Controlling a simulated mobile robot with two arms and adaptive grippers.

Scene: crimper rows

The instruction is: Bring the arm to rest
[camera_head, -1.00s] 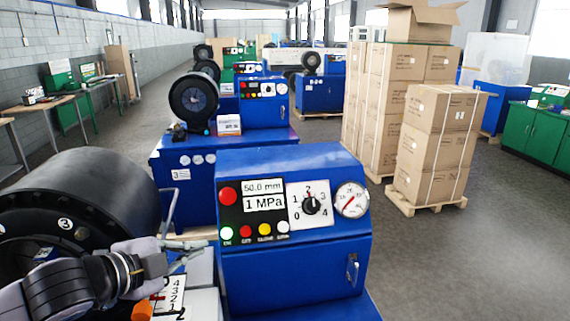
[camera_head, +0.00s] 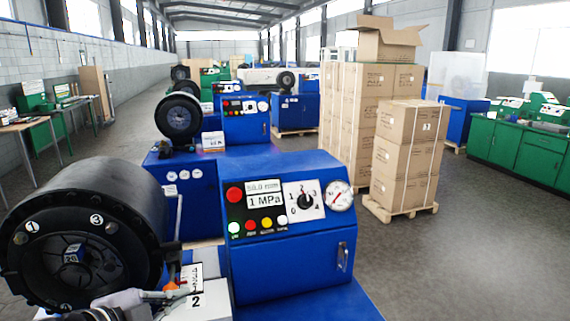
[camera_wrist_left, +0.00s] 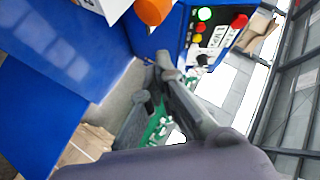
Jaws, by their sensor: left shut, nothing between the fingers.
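My left gripper (camera_head: 165,294) is low at the left of the head view, in front of the white box at the near blue crimper's foot. It is shut with nothing in it. The near crimper has a black round head (camera_head: 85,235) and a blue cabinet (camera_head: 285,265). My right gripper is out of view.
Stacked cartons on a pallet (camera_head: 407,160) stand to the right, with taller stacks behind. More blue crimpers (camera_head: 245,115) line up beyond. Green cabinets (camera_head: 515,145) stand at the far right, workbenches (camera_head: 35,125) at the left. Grey floor (camera_head: 480,240) at the right is clear.

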